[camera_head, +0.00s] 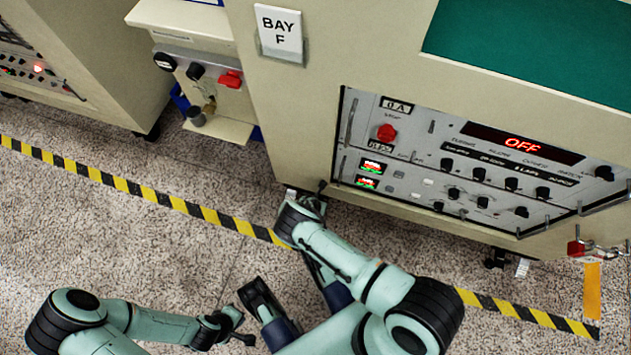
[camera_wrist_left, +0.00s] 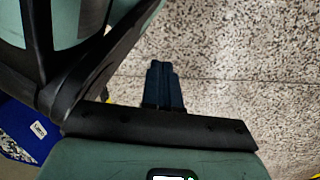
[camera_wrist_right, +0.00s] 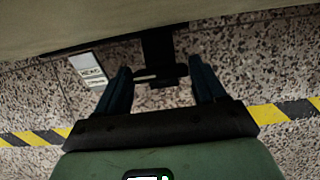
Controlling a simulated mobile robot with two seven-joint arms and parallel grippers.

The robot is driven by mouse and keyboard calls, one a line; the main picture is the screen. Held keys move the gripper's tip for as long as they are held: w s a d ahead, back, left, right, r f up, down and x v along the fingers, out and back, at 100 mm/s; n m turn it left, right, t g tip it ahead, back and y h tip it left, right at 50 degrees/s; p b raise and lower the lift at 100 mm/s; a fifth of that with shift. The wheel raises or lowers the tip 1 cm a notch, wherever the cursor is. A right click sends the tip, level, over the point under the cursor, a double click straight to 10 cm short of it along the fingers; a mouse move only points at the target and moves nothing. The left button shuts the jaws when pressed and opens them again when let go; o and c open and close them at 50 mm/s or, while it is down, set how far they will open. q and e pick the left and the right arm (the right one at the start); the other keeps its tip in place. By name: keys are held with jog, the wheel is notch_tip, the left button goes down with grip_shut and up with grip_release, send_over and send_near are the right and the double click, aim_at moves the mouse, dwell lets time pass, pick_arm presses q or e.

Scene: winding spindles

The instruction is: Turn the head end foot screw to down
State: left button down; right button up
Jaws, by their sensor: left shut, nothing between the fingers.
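The head end foot screw (camera_wrist_right: 158,62) is a black post with a wider foot under the cabinet's lower edge, with a small pale bar at its left. A white tag (camera_wrist_right: 88,70) hangs to its left; its lettering seems to read HEAD. My right gripper (camera_wrist_right: 162,75) is open, one finger on each side of the foot, with gaps visible. In the head view the right gripper (camera_head: 312,203) is at the cabinet's lower left corner, where the arm mostly hides the foot. My left gripper (camera_wrist_left: 164,68) is shut and empty above the floor, also in the head view (camera_head: 242,334).
The cabinet (camera_head: 330,45), marked BAY F, has a control panel (camera_head: 470,165) reading OFF. Another foot (camera_head: 495,258) with a tag stands at right, near a red padlock (camera_head: 577,247). Yellow-black tape (camera_head: 150,193) crosses the speckled floor. A side shelf (camera_head: 220,128) projects at left.

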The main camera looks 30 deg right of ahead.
jog(key=c, duration=0.5)
pick_arm(q)
jog(key=shift+f, duration=0.1)
